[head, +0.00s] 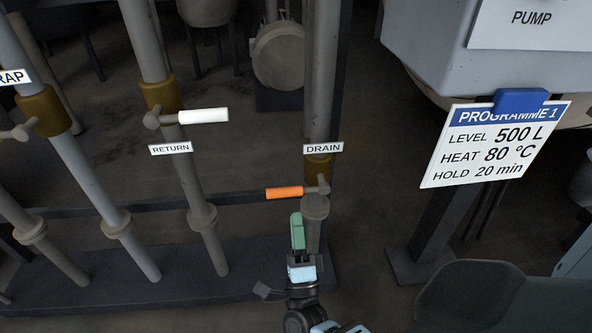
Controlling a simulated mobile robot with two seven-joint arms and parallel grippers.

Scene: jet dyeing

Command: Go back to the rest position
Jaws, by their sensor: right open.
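My right gripper (298,234) comes up from the bottom middle of the head view, its green tip just below the orange drain valve handle (284,193). It is open, seen nearly edge-on, and nothing shows between its fingers. In the picture a small gap separates the tip from the handle; the depth between them is hard to judge. The orange handle points left, across its vertical pipe, under the DRAIN label (323,148). My left gripper is not in view.
The return valve's white handle (204,116) points right, above the RETURN label (171,148). A pipe labelled TRAP or similar, cut off, stands far left. The PROGRAMME 1 card (496,143) hangs at right below the PUMP sign (531,18). Dark floor (370,215) lies between.

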